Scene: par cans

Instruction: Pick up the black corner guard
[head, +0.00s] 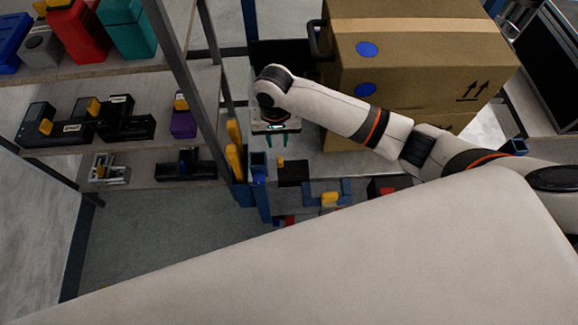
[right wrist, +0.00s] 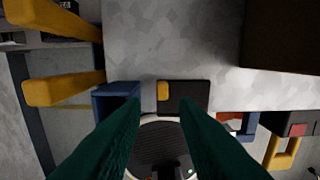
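A black piece with a small yellow tab (head: 293,173), which looks like the black corner guard, lies at the front edge of the grey surface in the head view. It also shows in the right wrist view (right wrist: 190,97), just beyond and between the fingertips, its yellow tab at its left end. My right gripper (head: 277,140) points down with its teal fingers apart and empty, above and behind the piece in the head view. In the right wrist view the open fingers (right wrist: 160,104) are dark green and touch nothing that I can see. My left gripper is out of view.
Large cardboard boxes (head: 420,60) stand behind my right arm. A blue post (head: 260,190) and yellow bars (head: 235,150) are close left of the gripper. A blue bracket with a yellow tab (head: 330,199) and a red-black piece (head: 383,187) lie to the right. Shelves (head: 150,172) stand left.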

